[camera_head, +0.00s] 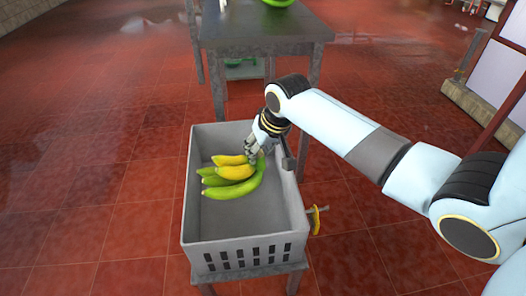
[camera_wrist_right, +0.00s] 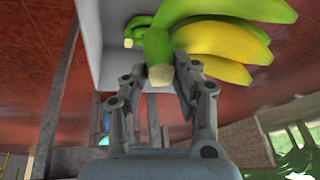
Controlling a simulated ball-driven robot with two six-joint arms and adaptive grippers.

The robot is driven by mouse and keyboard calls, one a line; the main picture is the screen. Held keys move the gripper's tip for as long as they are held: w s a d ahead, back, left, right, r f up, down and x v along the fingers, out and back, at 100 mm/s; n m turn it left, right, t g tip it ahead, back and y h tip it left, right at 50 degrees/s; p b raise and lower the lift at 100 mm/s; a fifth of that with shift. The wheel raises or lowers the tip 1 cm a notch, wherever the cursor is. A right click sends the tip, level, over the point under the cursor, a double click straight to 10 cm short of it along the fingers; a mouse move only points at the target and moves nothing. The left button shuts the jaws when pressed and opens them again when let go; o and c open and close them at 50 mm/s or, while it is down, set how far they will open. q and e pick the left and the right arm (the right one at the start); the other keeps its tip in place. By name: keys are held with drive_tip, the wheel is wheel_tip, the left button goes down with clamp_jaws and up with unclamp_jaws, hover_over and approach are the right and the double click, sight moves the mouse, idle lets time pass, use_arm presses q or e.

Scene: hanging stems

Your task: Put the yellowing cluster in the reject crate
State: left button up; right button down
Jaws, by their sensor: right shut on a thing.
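The yellowing cluster (camera_head: 232,172) is a bunch of bananas, part yellow and part green. In the head view it appears inside the outline of the grey crate (camera_head: 245,252); I cannot tell whether it touches the crate floor. My right gripper (camera_head: 255,152) reaches in from the right and is shut on the cluster's stem end. In the right wrist view the cluster (camera_wrist_right: 215,38) extends beyond the fingertips of my right gripper (camera_wrist_right: 175,85), with the cut stem between them. My left gripper is out of view.
The crate stands on a low grey stand (camera_head: 292,276). A small yellow object (camera_head: 318,219) is at its right side. Behind is a dark grey table (camera_head: 262,25) with green fruit (camera_head: 278,2) at its far edge. Red tiled floor is open on the left.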

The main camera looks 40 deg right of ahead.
drive_tip(key=shift+d+f, duration=0.4)
drive_tip(key=shift+d, duration=0.15)
drive_tip(key=shift+d+f, duration=0.15)
drive_tip(key=shift+f, duration=0.1)
drive_tip(key=shift+w+f+b, duration=0.1)
drive_tip(key=shift+f+b, duration=0.55)
drive_tip(key=shift+b, duration=0.2)
use_arm(q)
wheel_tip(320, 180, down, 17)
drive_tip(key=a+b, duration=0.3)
drive_tip(key=b, duration=1.4)
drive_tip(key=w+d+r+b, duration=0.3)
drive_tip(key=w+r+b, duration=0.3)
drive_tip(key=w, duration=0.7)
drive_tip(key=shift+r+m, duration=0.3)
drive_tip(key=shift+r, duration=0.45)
use_arm(e)
wheel_tip(320, 180, down, 24)
drive_tip(key=shift+r, duration=0.2)
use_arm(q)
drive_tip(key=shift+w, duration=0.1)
